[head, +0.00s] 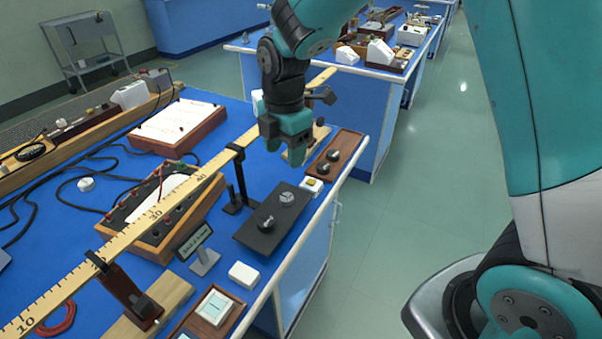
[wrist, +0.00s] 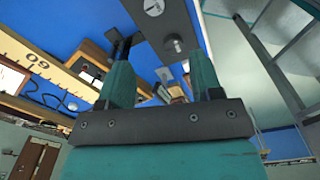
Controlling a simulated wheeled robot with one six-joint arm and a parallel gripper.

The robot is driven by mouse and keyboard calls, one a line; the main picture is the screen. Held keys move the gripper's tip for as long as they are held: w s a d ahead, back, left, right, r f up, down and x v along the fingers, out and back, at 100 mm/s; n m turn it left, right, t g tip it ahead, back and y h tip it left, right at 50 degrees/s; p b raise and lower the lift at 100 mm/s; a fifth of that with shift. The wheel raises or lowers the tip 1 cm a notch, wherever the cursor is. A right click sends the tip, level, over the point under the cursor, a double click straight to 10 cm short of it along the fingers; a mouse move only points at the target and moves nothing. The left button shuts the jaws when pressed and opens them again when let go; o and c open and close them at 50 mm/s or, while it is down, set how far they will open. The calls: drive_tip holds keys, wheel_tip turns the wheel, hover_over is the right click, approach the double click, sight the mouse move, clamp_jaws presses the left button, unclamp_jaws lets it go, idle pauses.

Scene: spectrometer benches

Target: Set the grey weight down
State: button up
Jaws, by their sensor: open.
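My gripper (head: 288,155) is open and empty, pointing down above the far end of a dark plate (head: 252,236) on the blue bench. In the wrist view its two teal fingers (wrist: 163,78) stand apart with nothing between them. A small grey weight with a knob (head: 267,223) sits on the near part of the plate, apart from the fingers. It also shows in the wrist view (wrist: 174,44). A flat, pale grey disc with line markings (head: 287,198) lies farther along the plate, and it shows in the wrist view (wrist: 153,8).
A wooden tray (head: 347,143) with two dark knobbed pieces lies beyond the plate. A long yellow ruler (head: 160,207) on stands runs along its left. The bench edge is just right.

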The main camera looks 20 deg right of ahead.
drive_tip(key=s+a+r+m+y, duration=0.1)
drive_tip(key=s+r+m, duration=0.2)
drive_tip(key=s+m, duration=0.2)
drive_tip(key=s+a+r+m+y, duration=0.1)
drive_tip(key=s+r+m, duration=0.3)
drive_tip(key=s, duration=0.6)
drive_tip(key=s+a+r+m+y, duration=0.2)
drive_tip(key=s+m, duration=0.3)
drive_tip(key=s, duration=0.3)
drive_tip(key=shift+s+r+m, duration=0.25)
drive_tip(key=shift+r+m, duration=0.15)
drive_tip(key=shift+r, duration=0.25)
